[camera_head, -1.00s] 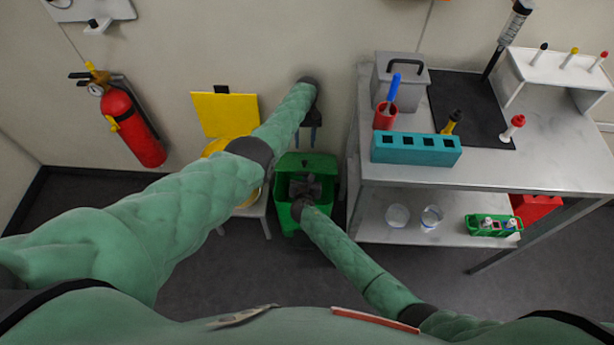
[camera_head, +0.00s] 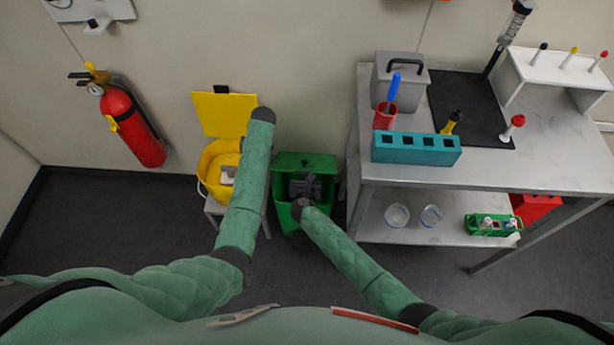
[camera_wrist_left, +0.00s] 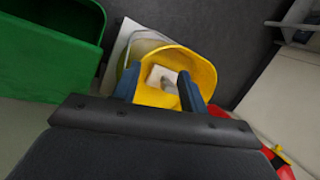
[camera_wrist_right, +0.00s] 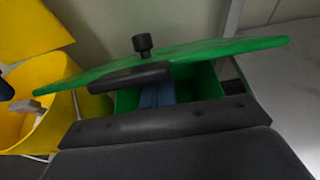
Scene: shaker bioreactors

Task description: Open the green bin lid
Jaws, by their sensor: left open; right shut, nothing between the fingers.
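The green bin (camera_head: 285,217) stands on the floor in the middle of the head view. Its green lid (camera_head: 305,162) is raised at the back, and the bin's opening shows. In the right wrist view the lid (camera_wrist_right: 225,48) tilts above my fingers, with a black knob on it. My right gripper (camera_head: 305,187) is shut and empty, over the bin's opening and under the lid; its blue fingers (camera_wrist_right: 157,94) show there. Whether they touch the lid I cannot tell. My left gripper (camera_wrist_left: 160,88) is open and empty in its wrist view, beside the green bin. My forearm hides it in the head view.
A yellow bin (camera_head: 212,165) with its lid up stands on a stool (camera_head: 213,210) left of the green bin. A steel bench (camera_head: 480,175) with labware stands to the right. A fire extinguisher (camera_head: 128,125) hangs on the wall. The front floor is clear.

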